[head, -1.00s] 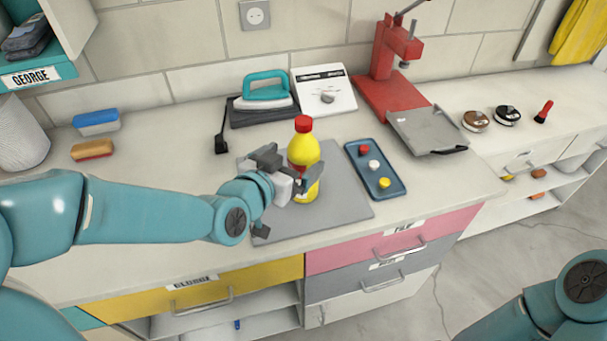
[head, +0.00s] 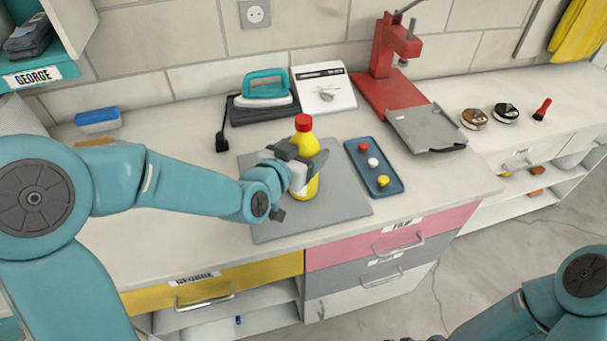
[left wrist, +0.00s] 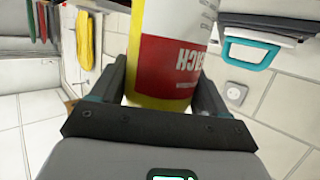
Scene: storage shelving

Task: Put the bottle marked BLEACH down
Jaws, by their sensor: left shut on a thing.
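The bottle (head: 306,148) is yellow with a red cap and stands upright, at the grey mat (head: 345,207) on the counter. In the left wrist view the bottle (left wrist: 165,85) shows a red and white label with letters ending in "ACH", upside down. My left gripper (head: 302,168) is shut on the bottle around its middle. In the left wrist view its fingers (left wrist: 165,95) lie on both sides of the bottle. Whether the bottle's base touches the mat is hard to tell. My right arm shows at the lower right, but its gripper is not clearly seen.
A blue tray (head: 391,187) with red, white and yellow pieces lies right of the mat. Behind stand a teal iron (head: 265,88), a white scale (head: 325,98) and a red press (head: 385,75). A blue sponge (head: 97,121) is at the left. The counter front edge is clear.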

